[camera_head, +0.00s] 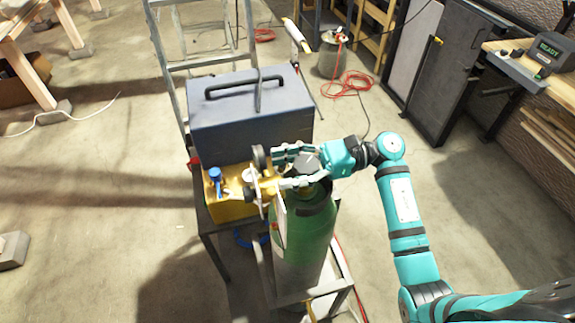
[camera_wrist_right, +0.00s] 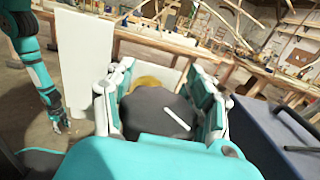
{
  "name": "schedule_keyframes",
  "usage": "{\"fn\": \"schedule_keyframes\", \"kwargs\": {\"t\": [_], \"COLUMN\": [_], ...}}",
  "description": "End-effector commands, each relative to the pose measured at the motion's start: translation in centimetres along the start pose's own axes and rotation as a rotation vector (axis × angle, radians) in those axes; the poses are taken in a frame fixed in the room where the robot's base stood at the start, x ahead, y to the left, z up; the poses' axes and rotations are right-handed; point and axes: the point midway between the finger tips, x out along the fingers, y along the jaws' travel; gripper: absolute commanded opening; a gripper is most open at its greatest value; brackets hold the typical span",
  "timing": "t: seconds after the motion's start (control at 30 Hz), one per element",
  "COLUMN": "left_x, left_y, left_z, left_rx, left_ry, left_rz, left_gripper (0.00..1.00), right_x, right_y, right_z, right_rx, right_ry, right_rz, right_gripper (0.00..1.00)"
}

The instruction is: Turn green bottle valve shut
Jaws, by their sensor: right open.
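The green bottle (camera_head: 312,235) stands upright in a metal frame. Its dark grey round valve knob (camera_head: 306,163) is at the top, with brass fittings and gauges on its left side. My right gripper (camera_head: 279,168) is open at the bottle top, one finger on each side of the knob. In the right wrist view, the dark knob (camera_wrist_right: 163,112) with a white mark lies between the two fingers, brass behind it. I cannot tell whether the fingers touch it. My left gripper (camera_wrist_right: 60,122) shows small at the left of the wrist view; its opening is unclear.
A blue-grey box with a handle (camera_head: 250,105) stands close behind the bottle. A yellow case (camera_head: 228,210) with a blue knob sits just left of the bottle. A ladder (camera_head: 165,60) is behind them. Red hose (camera_head: 347,84) lies on the floor; floor to the left is mostly free.

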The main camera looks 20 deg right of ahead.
Motion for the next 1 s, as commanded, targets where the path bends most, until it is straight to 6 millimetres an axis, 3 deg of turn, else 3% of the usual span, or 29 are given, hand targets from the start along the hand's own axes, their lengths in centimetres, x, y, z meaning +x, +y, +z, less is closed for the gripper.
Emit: {"fn": "schedule_keyframes", "kwargs": {"t": [0.03, 0.4, 1.0], "left_x": [0.00, -0.01, 0.03], "left_y": [0.01, -0.28, -0.58], "left_z": [0.00, 0.06, 0.10], "left_rx": [0.001, 0.003, 0.003], "left_ry": [0.000, -0.001, -0.001], "left_rz": [0.000, -0.003, -0.007], "left_gripper": [0.40, 0.40, 0.40], "right_x": [-0.01, -0.06, -0.25], "right_y": [0.00, -0.01, -0.05], "right_z": [0.00, 0.04, 0.06], "right_rx": [0.000, 0.000, -0.002], "right_ry": [0.000, 0.000, 0.000], "right_rz": [0.000, 0.000, -0.004], "right_gripper": [0.45, 0.00, 0.00]}}
